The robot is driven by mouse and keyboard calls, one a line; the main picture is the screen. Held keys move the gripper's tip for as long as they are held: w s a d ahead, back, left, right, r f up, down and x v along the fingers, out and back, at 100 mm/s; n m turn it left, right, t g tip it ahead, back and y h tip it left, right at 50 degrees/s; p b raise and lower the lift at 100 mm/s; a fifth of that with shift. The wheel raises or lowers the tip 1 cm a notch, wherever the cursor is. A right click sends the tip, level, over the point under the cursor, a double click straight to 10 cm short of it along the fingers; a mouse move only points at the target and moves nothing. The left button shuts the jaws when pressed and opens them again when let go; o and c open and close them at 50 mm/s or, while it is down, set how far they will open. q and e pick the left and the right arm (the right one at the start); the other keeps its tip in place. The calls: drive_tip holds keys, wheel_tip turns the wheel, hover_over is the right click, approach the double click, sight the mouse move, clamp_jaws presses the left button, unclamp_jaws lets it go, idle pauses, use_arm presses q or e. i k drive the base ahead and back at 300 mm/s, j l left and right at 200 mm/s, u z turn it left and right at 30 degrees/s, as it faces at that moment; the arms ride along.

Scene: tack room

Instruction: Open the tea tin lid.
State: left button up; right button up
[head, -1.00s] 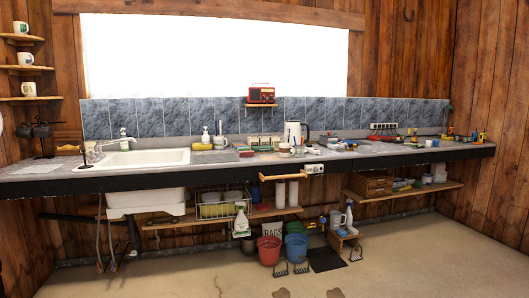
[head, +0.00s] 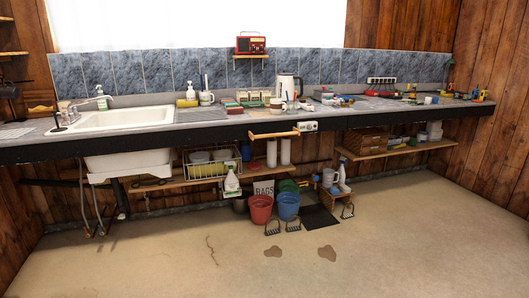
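I cannot pick out the tea tin or its lid for certain at this distance. A group of small boxes and containers (head: 248,97) stands on the long counter (head: 205,134), left of a pale kettle (head: 287,86). More small items (head: 345,100) lie to the right of the kettle, too small to name. Neither of my grippers is in view.
A white sink (head: 125,118) is set in the counter at left. A wooden rail (head: 273,135) sticks out at the counter front. A red bucket (head: 261,208), a blue bucket (head: 288,205) and a black mat (head: 320,219) are on the floor.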

sight(257, 104)
drive_tip(key=i, duration=2.8)
